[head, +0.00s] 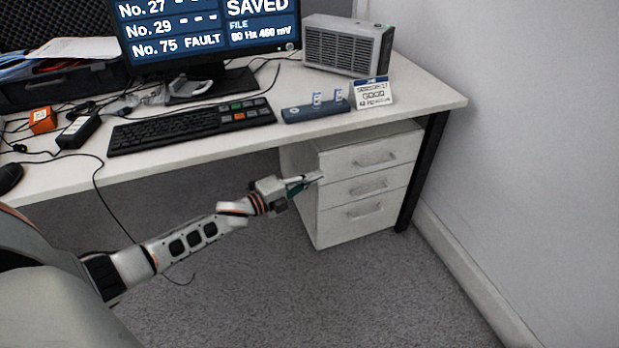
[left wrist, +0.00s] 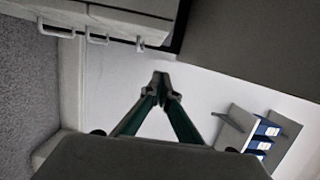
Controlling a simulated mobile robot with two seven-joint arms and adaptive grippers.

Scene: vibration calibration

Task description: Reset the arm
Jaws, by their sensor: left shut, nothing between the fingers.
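My left arm comes in from the left in the head view and reaches out in front of the desk. My left gripper (head: 312,178) is in front of the drawer cabinet (head: 335,222), level with its upper drawers and below the desk top. It also shows in the left wrist view (left wrist: 160,78), where its fingertips meet with nothing between them. It is shut and empty. My right gripper is in neither view.
Cables lie at left. Carpet (head: 390,295) in front is clear.

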